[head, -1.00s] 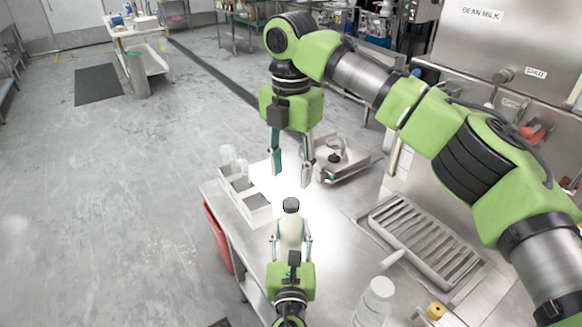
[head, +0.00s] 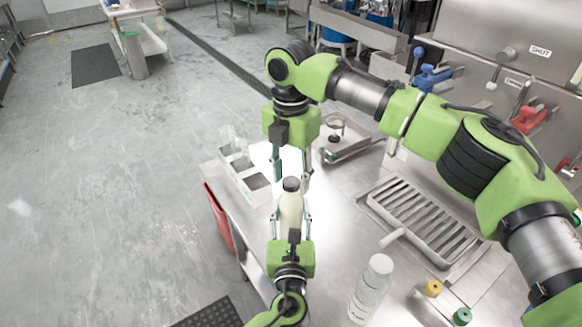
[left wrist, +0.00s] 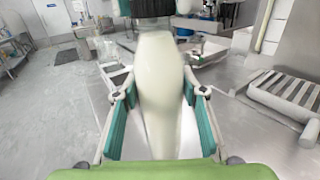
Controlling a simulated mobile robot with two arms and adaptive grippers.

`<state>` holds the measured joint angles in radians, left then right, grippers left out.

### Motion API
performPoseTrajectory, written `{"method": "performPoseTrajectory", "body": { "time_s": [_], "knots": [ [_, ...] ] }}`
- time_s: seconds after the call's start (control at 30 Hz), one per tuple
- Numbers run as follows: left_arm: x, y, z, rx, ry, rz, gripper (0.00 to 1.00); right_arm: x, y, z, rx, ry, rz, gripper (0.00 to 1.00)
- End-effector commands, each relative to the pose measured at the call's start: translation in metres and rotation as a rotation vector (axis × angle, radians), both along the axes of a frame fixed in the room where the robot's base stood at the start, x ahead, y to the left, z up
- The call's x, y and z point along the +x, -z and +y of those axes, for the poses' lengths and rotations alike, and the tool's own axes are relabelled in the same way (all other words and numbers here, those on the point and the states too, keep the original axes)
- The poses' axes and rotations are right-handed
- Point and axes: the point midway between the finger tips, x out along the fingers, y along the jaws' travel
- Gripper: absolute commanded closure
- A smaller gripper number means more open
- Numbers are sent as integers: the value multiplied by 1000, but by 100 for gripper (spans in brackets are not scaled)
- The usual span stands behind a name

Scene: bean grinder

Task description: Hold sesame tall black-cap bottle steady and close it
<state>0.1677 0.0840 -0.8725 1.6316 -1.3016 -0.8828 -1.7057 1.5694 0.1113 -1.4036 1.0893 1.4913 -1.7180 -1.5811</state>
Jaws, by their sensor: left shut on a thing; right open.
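The sesame bottle (head: 290,210) is pale, upright and tall, with a black cap (head: 291,184) at its top. My left gripper (head: 290,217) is shut on the bottle's body from the near side; the bottle also fills the middle of the left wrist view (left wrist: 160,90), between the teal finger pads. My right gripper (head: 291,176) points down from above, its open fingers on either side of the cap. In the left wrist view the dark cap shows between its fingers at the top edge. I cannot tell whether the fingers touch the cap or whether it is fully seated.
A divided metal container (head: 247,186) stands left of the bottle. A metal tray (head: 355,140) lies behind, a slatted drain tray (head: 420,220) to the right. A white bottle (head: 371,290) and yellow (head: 433,288) and green (head: 462,316) caps are at the front right.

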Motion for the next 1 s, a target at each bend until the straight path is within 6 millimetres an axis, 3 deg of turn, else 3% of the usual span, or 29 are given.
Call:
{"method": "performPoseTrajectory", "body": {
  "time_s": [0.23,0.37,0.4,0.67,1.0],
  "knots": [
    [0,1,0,0,0,1,100,0,0,0,0,1,0,62],
    [0,1,0,0,0,1,100,0,0,0,0,1,0,96],
    [0,1,0,0,0,1,100,0,0,0,0,1,0,100],
    [0,1,0,0,0,1,100,0,0,0,1,45,1,100],
    [0,1,0,0,0,1,100,0,1,0,1,619,3,100]
  ]
}}
